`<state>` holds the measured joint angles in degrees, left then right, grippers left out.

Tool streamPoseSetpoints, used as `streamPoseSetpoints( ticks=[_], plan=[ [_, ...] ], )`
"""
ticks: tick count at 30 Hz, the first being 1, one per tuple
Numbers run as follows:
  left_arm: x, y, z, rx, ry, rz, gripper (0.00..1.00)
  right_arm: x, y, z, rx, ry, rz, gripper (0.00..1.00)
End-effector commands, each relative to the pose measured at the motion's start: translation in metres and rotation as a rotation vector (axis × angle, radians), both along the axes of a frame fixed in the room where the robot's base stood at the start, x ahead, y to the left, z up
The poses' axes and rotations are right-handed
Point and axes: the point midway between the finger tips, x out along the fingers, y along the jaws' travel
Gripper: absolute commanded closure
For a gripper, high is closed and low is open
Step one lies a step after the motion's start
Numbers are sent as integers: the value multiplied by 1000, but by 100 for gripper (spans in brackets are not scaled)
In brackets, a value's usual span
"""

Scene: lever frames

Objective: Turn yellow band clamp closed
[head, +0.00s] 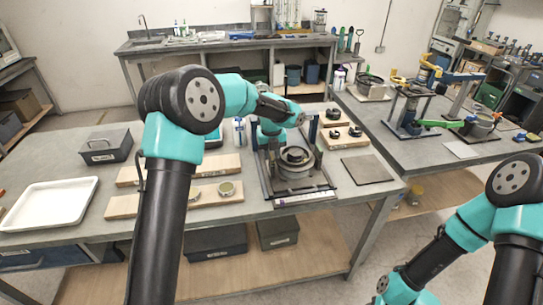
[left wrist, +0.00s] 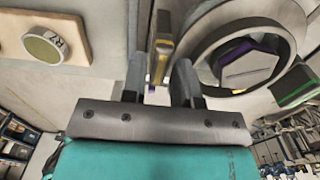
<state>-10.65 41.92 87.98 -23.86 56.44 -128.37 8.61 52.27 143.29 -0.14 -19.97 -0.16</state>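The round clamp fixture (head: 296,172) stands on the grey table, with a dark ring around a central part. In the left wrist view, the ring (left wrist: 208,38) surrounds a grey hexagonal piece with a purple edge (left wrist: 238,50). A lever with yellow edges (left wrist: 162,48) stands beside the ring. My left gripper (left wrist: 159,80) is open, with the lever in the gap between its fingers as seen here; I cannot tell whether they touch. In the head view, my left wrist is over the fixture and hides part of it. My right arm is at lower right; its gripper is out of view.
A green-edged lever (left wrist: 298,92) is on the ring's other side. Wooden boards (head: 150,205) with round parts lie left of the fixture, near a white tray (head: 50,203). A dark flat plate (head: 367,169) lies to the right. Another table with clamps stands further right.

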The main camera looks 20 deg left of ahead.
Motion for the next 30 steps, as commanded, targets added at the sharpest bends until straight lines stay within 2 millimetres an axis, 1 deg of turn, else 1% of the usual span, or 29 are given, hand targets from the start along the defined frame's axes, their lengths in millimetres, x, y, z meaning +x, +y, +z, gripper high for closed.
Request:
streamPoseSetpoints(
  ticks=[1, 4, 13, 21, 22, 30],
  plan=[
    [0, 0, -5, 0, 0, 0, 72, 0, 0, 0, 0, 0, 0, 51],
    [0, 0, -10, 0, -1, 1, 72, 0, 0, 0, 0, 0, 0, 51],
    [0, 0, -11, 0, -1, 0, 72, 0, 0, 0, 0, 0, 0, 51],
    [0, 0, -11, 0, -1, 0, 98, 0, 0, 0, 0, 0, 0, 51],
    [0, 0, -11, 0, -1, 0, 100, 0, 0, 0, 0, 0, 0, 51],
    [0, 0, -11, 0, -1, 10, 100, 0, 0, 0, 0, 0, 0, 51]
  ],
)
